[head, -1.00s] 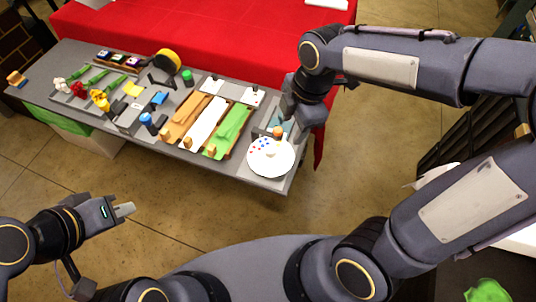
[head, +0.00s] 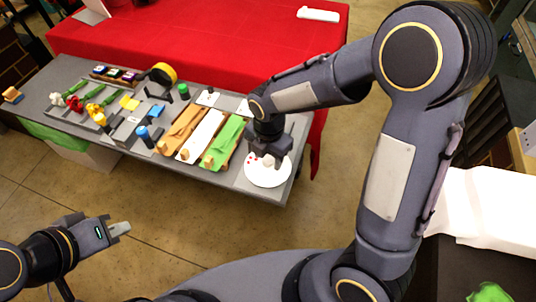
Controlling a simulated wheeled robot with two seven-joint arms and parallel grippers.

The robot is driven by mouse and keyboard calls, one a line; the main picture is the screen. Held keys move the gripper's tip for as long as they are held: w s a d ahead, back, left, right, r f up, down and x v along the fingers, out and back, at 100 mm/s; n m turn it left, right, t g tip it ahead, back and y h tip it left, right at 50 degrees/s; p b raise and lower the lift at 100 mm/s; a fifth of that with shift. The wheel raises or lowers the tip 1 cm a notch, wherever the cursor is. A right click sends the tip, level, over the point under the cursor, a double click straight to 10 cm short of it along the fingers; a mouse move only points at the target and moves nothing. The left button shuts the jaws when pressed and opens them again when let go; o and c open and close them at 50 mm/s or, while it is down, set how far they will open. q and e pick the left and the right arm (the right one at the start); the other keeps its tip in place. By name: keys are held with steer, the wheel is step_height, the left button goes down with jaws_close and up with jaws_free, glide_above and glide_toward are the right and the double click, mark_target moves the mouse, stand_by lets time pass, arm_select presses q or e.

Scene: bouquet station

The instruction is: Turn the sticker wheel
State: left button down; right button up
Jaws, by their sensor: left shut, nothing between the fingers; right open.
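The sticker wheel (head: 268,180) is a white disc with small coloured dots and a pale knob (head: 268,161) near its middle. It lies at the right end of the grey table. My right gripper (head: 266,158) is above the wheel, pointing down at the knob, and hides the far part of the disc. Its fingers are open; whether they touch the knob I cannot tell. My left gripper (head: 122,229) is shut and empty, over the floor at the lower left, well away from the table.
Orange, white (head: 201,134) and green (head: 222,143) wrap trays lie left of the wheel. A blue-capped bottle (head: 144,136), a yellow tape roll (head: 163,74) and flowers (head: 75,103) stand further left. A red-covered table (head: 210,45) is behind. The floor in front is clear.

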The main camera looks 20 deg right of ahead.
steer(key=c, duration=1)
